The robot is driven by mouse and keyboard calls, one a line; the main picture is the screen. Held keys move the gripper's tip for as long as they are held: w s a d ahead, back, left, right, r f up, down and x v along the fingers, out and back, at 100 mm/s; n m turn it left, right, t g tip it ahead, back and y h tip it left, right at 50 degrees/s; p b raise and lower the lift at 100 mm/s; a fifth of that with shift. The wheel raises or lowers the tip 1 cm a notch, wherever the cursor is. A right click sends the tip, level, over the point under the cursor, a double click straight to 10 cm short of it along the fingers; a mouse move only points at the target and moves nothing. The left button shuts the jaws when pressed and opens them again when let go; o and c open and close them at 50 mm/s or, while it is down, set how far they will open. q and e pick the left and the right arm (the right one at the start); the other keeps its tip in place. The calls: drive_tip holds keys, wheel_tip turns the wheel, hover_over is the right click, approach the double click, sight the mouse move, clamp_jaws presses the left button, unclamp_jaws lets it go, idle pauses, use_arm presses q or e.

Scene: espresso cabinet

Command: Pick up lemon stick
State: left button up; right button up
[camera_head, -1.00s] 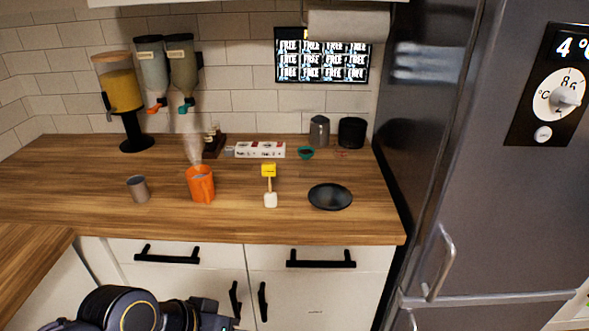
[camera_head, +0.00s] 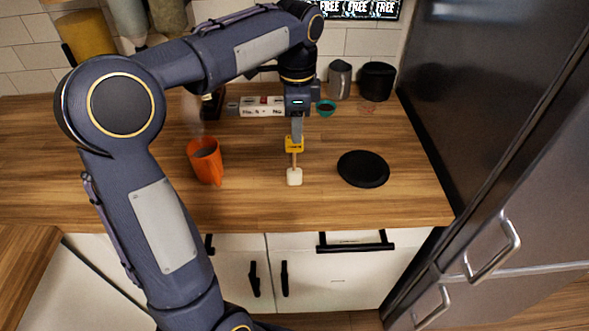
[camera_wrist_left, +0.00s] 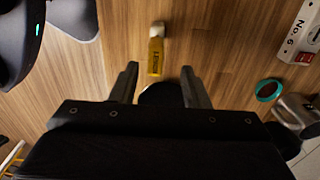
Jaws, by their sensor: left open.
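The lemon stick has a yellow labelled block (camera_head: 294,145), a thin wooden stick and a white block (camera_head: 294,177). It is on the wooden counter. My left gripper (camera_head: 297,133) points down at the yellow block, its fingers overlapping the block's upper edge in the head view. In the left wrist view the fingers (camera_wrist_left: 160,72) are spread apart with nothing held between them. The yellow block (camera_wrist_left: 155,56) shows just beyond and between the fingertips. I cannot tell whether they touch it. My right gripper is not in view.
An orange cup (camera_head: 206,163) stands to the left and a black plate (camera_head: 363,169) lies to the right. A white box (camera_head: 258,106), a teal bowl (camera_head: 326,107), a grey pitcher (camera_head: 340,79) and a black canister (camera_head: 376,82) are behind. The fridge (camera_head: 510,110) bounds the right side.

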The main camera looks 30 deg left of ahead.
sight(295, 148)
use_arm(q)
drive_tip(key=f, duration=0.6)
drive_tip(key=shift+s+f, duration=0.15)
drive_tip(key=shift+s, duration=0.2)
drive_tip(key=shift+c, duration=0.3)
clamp_jaws()
